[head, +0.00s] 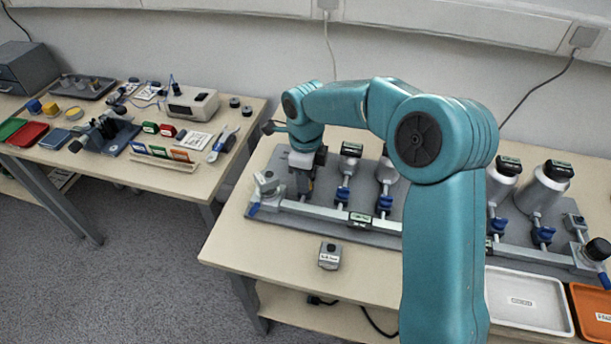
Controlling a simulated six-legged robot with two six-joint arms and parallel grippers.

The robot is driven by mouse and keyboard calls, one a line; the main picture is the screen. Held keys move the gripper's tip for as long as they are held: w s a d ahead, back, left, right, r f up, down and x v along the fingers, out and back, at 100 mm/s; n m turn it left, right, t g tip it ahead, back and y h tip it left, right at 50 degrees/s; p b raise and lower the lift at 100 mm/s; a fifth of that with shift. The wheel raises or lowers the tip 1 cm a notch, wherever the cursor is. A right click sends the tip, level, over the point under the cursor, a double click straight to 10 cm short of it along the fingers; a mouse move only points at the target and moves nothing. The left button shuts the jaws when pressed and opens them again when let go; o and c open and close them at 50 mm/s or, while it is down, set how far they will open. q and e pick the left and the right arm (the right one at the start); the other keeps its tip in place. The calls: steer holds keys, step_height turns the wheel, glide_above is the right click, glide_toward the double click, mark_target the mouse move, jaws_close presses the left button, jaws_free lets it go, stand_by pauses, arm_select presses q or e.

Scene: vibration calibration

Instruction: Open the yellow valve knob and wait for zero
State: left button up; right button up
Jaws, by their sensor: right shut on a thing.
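My right arm reaches up from the bottom and bends over to the left. My right gripper (303,178) points down at the left part of the pipe manifold (325,211) on the right-hand table. It is shut on a small part there, which the jaws mostly hide. No yellow shows at this spot, so I cannot make out the yellow valve knob or how far it is turned. Blue valves (342,194) stand along the manifold to the right. A small dark display (360,219) sits on the front pipe, its reading too small to tell. My left gripper is out of view.
A small grey box (329,256) stands at the table's front. A white tray (528,325) and an orange tray (590,292) lie at the right. Grey canisters (543,190) stand behind. The left table (150,180) holds trays, tools and a beige instrument (192,104).

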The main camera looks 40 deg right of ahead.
steer(key=o, duration=1.1)
steer(key=shift+c, duration=0.2)
step_height(320, 180, up, 16)
steer(key=p, duration=0.3)
steer(key=shift+r, duration=0.2)
